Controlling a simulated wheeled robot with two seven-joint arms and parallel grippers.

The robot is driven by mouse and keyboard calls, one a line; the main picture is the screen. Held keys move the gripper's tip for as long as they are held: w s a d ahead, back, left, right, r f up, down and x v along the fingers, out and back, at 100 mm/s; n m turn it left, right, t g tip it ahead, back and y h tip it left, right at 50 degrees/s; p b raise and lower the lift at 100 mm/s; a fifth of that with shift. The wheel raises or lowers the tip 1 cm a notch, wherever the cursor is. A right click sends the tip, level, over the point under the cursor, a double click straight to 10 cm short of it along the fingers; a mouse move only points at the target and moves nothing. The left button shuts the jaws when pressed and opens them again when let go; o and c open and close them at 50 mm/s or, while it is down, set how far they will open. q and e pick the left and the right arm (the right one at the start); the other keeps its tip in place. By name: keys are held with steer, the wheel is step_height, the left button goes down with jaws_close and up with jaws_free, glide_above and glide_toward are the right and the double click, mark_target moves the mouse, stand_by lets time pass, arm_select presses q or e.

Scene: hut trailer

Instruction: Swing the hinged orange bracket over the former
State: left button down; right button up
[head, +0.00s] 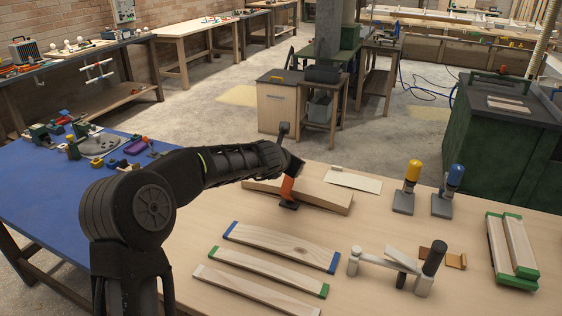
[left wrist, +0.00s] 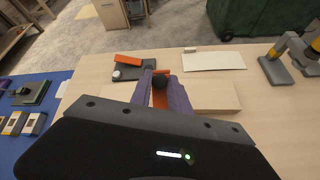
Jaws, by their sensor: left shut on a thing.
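The wooden former (head: 322,196) lies on the light bench top, near its far edge. The orange bracket (head: 288,187) stands at its near-left side, with a dark foot below; the hinge itself is hidden. My left gripper (head: 292,166) reaches in from the left and is shut on the bracket. In the left wrist view, the two purplish fingers of my left gripper (left wrist: 163,92) flank a black knob and the orange bracket (left wrist: 161,98). The former (left wrist: 214,95) shows to the right of the fingers there. My right gripper is not in view.
Wooden strips with blue and green ends (head: 285,248) lie in front. Yellow-topped (head: 413,172) and blue-topped (head: 455,175) tools stand at the right. A grey fixture with a dark cylinder (head: 434,258) stands nearer. A dark plate with another orange bar (left wrist: 128,58) lies beyond the fingers.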

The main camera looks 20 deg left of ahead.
arm_select(q)
steer(key=shift+w+r+p, duration=0.35)
steer(key=shift+w+p, duration=0.15)
steer(key=shift+w, duration=0.1)
steer(key=shift+w+r+p, duration=0.3)
steer(key=shift+w+p, duration=0.2)
steer(key=shift+w, duration=0.05)
steer(key=w+f+g+p, duration=0.2)
steer(key=w+f+p, duration=0.1)
steer(key=w+p, duration=0.4)
steer(key=shift+a+g, duration=0.2)
steer(key=shift+g, duration=0.2)
steer(key=c, duration=1.5)
jaws_free()
steer(key=shift+o, duration=0.9)
steer(key=shift+f, duration=0.3)
